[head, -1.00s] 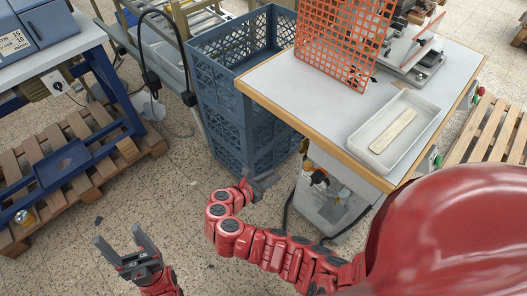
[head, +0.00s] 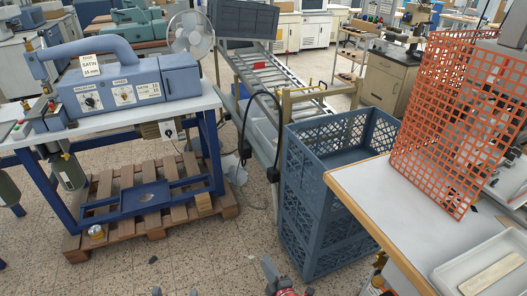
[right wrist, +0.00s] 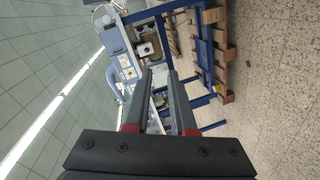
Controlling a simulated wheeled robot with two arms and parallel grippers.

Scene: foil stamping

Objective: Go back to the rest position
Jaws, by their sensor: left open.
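My left gripper (head: 174,293) shows only as small dark fingertips at the bottom edge of the head view, spread apart over the floor. Nothing is seen between them. My right gripper (head: 288,284) is at the bottom edge to its right, with grey fingers and a bit of red arm. In the right wrist view its two long grey fingers (right wrist: 160,73) stand apart with nothing between them. Most of both arms is below the head view.
A blue crate stack (head: 296,215) stands beside the worktable (head: 392,226), which carries an orange grid (head: 440,115) and a white tray (head: 450,277). At left, a blue machine (head: 125,80) stands on a bench above a wooden pallet (head: 228,211).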

